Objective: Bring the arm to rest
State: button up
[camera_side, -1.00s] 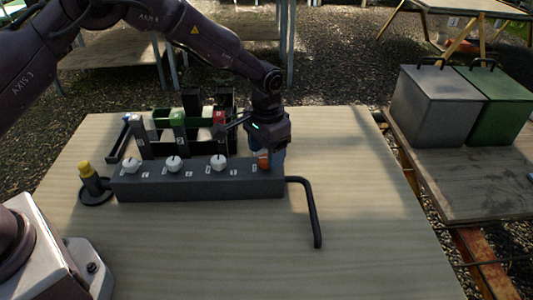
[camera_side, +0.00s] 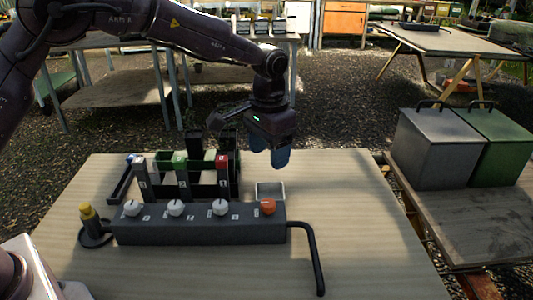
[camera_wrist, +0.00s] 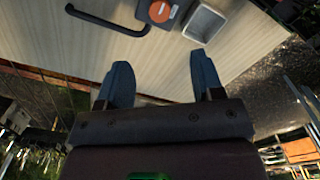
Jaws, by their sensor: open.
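My gripper (camera_side: 281,158) is raised above the back right part of the table, over a small grey tray (camera_side: 270,186). Its blue fingers are apart and empty in the wrist view (camera_wrist: 158,80). The tray also shows in the wrist view (camera_wrist: 204,24), beyond the fingertips, and looks empty. The dark grey block (camera_side: 200,231) stands in front of the tray, with several white knobs and one orange knob (camera_side: 268,207) at its right end. The orange knob also shows in the wrist view (camera_wrist: 159,11). Nothing touches the fingers.
Behind the block stands a dark rack (camera_side: 206,183) with labelled posts topped white, green and red. A yellow-topped peg (camera_side: 87,211) stands at the left on a black base. A black bent bar (camera_side: 316,258) extends right of the block. Grey (camera_side: 437,150) and green (camera_side: 495,143) bins stand at right.

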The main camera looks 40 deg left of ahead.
jog(key=s+a+r+t, duration=0.2)
jog(key=s+a+r, duration=0.1)
jog(key=s, duration=0.6)
jog(key=s+a+r+n+t, duration=0.1)
jog(key=s+a+r, duration=0.2)
jog(key=s+r, duration=0.3)
jog(key=s+a+r+n+t, duration=0.1)
jog(key=s+a+r, duration=0.3)
jog(key=s, duration=1)
jog(key=shift+s+r+t, duration=0.15)
jog(key=shift+r+t, duration=0.2)
jog(key=shift+t, duration=0.45)
